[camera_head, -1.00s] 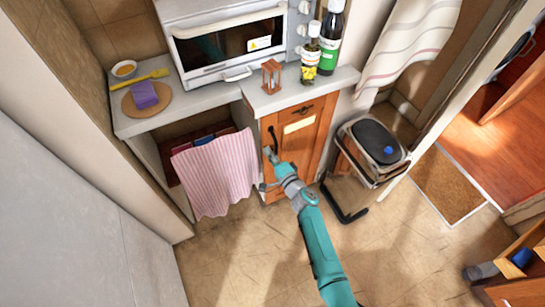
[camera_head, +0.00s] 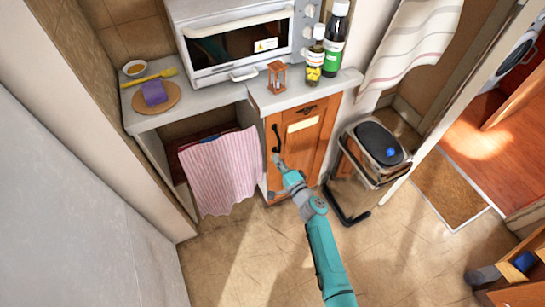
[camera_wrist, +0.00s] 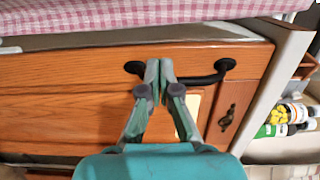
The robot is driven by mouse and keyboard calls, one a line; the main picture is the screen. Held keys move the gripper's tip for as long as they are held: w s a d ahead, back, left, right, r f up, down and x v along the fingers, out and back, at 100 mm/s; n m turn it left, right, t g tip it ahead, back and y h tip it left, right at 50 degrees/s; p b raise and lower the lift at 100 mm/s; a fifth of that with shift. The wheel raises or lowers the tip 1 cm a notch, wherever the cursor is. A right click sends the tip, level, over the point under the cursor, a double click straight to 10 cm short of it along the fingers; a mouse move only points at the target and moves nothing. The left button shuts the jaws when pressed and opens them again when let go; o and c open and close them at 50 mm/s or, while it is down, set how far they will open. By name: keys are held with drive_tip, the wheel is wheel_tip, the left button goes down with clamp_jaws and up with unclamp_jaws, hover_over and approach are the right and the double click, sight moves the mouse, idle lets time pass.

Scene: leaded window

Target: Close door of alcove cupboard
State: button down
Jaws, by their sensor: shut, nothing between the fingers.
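The alcove cupboard's wooden door (camera_head: 311,145) is below the counter, with a black bar handle (camera_head: 276,138) near its left edge. It looks closed or almost closed; I cannot tell if it sits fully flush. In the wrist view the door (camera_wrist: 70,95) fills the middle, and its handle (camera_wrist: 212,77) lies across behind my fingertips. My gripper (camera_head: 276,158) is at the door's left side, by the lower end of the handle. In the wrist view my gripper (camera_wrist: 160,72) has its fingertips together and empty, hiding the handle's middle. Whether they touch is unclear.
A pink checked cloth (camera_head: 221,172) hangs over the opening left of the door. A pedal bin (camera_head: 376,150) stands to the right. The counter above holds a toaster oven (camera_head: 245,45), bottles (camera_head: 334,40) and a small hourglass (camera_head: 277,77). The floor in front is clear.

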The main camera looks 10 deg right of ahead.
drive_tip(key=v, duration=0.9)
drive_tip(key=shift+s+a+f, duration=0.15)
drive_tip(key=shift+s+a, duration=0.1)
drive_tip(key=shift+a, duration=0.1)
drive_tip(key=s+d+f+n+g+h, duration=0.2)
drive_tip(key=s+n+h, duration=0.1)
drive_tip(key=s, duration=1)
drive_tip(key=s+d+f+n+g+h, duration=0.1)
drive_tip(key=s+d+f+n+h, duration=0.1)
drive_tip(key=s, duration=1.2)
drive_tip(key=s+d+r+n+h, duration=0.1)
drive_tip(key=s+r+n, duration=0.3)
drive_tip(key=s+r, duration=0.4)
drive_tip(key=s+d+r+n+t+h, duration=0.1)
drive_tip(key=s+r+n, duration=0.3)
drive_tip(key=s+r, duration=0.5)
wheel_tip(320, 180, up, 6)
drive_tip(key=shift+d+f, duration=0.1)
drive_tip(key=shift+d, duration=0.6)
